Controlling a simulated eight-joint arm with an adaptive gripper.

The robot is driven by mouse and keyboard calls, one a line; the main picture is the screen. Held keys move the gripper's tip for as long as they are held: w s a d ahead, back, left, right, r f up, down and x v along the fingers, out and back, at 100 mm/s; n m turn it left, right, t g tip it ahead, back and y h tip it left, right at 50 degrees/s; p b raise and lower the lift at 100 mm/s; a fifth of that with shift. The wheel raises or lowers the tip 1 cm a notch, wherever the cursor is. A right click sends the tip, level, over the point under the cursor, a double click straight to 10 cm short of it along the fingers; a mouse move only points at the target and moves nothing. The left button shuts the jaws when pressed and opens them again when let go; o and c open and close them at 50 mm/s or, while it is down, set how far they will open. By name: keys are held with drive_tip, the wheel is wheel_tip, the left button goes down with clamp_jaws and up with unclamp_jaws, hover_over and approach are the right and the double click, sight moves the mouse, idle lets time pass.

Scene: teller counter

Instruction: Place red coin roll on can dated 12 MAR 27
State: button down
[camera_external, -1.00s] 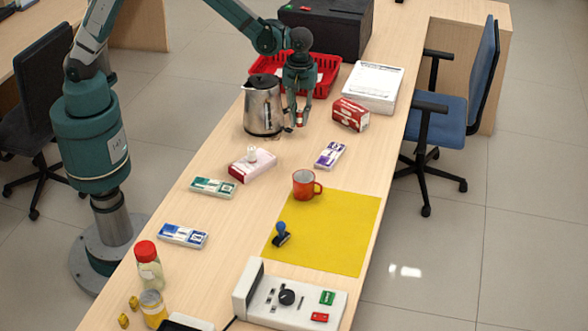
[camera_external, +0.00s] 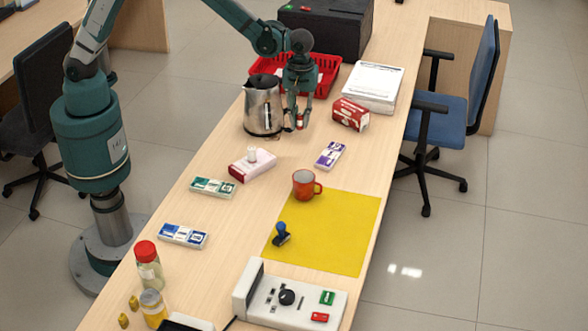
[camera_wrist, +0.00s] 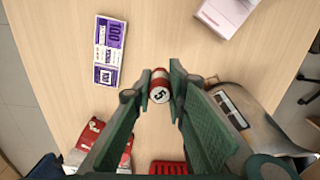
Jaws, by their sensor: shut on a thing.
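The red coin roll (camera_wrist: 160,86), with a white end marked 5, is between the fingertips of my gripper (camera_wrist: 162,90) in the wrist view. My gripper (camera_external: 299,122) is shut on it, low over the counter just right of the kettle in the external view. A yellow can (camera_external: 154,310) with a grey top stands at the near left end of the counter, far from my gripper. Any date on it is too small to read.
The steel kettle (camera_external: 262,108) stands close beside my gripper. A red basket (camera_external: 328,75) is behind it and a red-and-white box (camera_external: 350,114) to its right. A red-capped jar (camera_external: 148,268) stands close behind the can. Yellow pieces (camera_external: 124,320) lie left of it.

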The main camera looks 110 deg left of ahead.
drive_tip(key=w+d+r+m+p, duration=0.1)
drive_tip(key=w+d+r, duration=0.1)
drive_tip(key=d, duration=0.9)
drive_tip(key=w+d+r+m+p, duration=0.1)
drive_tip(key=w+d+m+p, duration=0.15)
drive_tip(key=d, duration=0.85)
wheel_tip(320, 180, up, 8)
drive_tip(key=r+m+p, duration=0.1)
drive_tip(key=m+p, duration=0.5)
hover_over(150, 296)
drive_tip(key=shift+f, duration=0.25)
drive_tip(key=shift+f, duration=3.15)
drive_tip(key=shift+f, duration=1.85)
